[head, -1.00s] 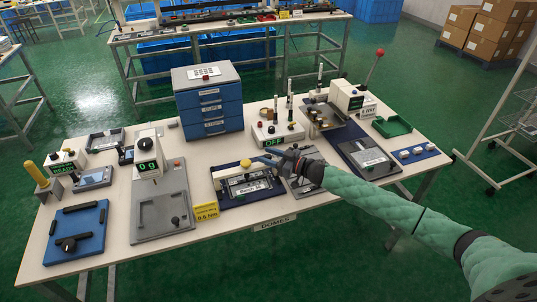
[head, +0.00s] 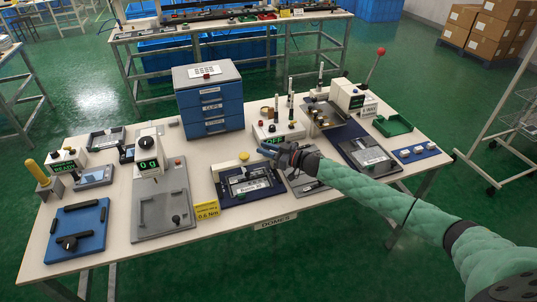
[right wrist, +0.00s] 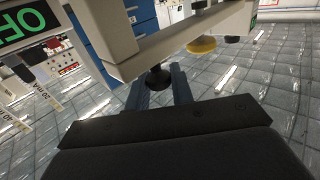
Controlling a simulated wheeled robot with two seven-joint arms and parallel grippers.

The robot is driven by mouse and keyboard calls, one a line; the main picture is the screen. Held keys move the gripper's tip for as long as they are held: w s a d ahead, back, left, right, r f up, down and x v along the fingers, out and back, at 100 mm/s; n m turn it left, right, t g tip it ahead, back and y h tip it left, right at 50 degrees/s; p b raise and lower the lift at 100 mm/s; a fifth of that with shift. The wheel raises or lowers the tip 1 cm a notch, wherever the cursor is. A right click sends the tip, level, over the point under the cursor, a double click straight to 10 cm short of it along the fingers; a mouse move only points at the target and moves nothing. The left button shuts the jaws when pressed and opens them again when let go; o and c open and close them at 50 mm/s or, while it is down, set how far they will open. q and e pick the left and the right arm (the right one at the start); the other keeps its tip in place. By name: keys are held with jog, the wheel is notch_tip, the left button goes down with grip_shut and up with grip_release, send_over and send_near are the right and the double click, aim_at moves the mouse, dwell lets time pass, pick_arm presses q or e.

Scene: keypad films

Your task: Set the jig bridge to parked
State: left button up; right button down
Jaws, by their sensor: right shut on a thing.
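The jig (head: 225,200) is a dark blue base on the table with a grey-white fixture and a labelled part on it. Its bridge (head: 233,164) is a pale bar with a yellow knob (head: 244,156), at the back side of the jig. In the right wrist view the bridge (right wrist: 185,42) spans above my fingers, with the yellow knob (right wrist: 202,46) farther along it. My right gripper (head: 268,149) is at the bridge's right end. It is shut on a black knob (right wrist: 158,78) under the bar. My left gripper is not in view.
A grey plate (head: 303,182) lies right of the jig, under my right arm. A scale (head: 160,200) and yellow card (head: 206,210) are left of it. Blue drawers (head: 210,108) stand behind.

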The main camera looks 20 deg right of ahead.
jog(key=w, duration=0.6)
jog(key=shift+r, duration=0.15)
jog(key=c, duration=1.3)
grip_release()
jog(key=shift+w, duration=0.1)
jog(key=shift+c, duration=0.2)
jog(key=shift+o, duration=0.4)
jog(key=shift+w+a+f, duration=0.1)
jog(key=shift+w+f, duration=0.05)
jog(key=shift+f, duration=0.05)
pick_arm(q)
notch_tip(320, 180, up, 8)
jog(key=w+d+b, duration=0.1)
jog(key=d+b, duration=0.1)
jog(key=b, duration=0.1)
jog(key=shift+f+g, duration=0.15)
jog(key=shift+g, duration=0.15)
pick_arm(e)
jog(key=v, duration=0.8)
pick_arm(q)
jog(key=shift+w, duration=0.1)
pick_arm(e)
jog(key=shift+a, duration=0.1)
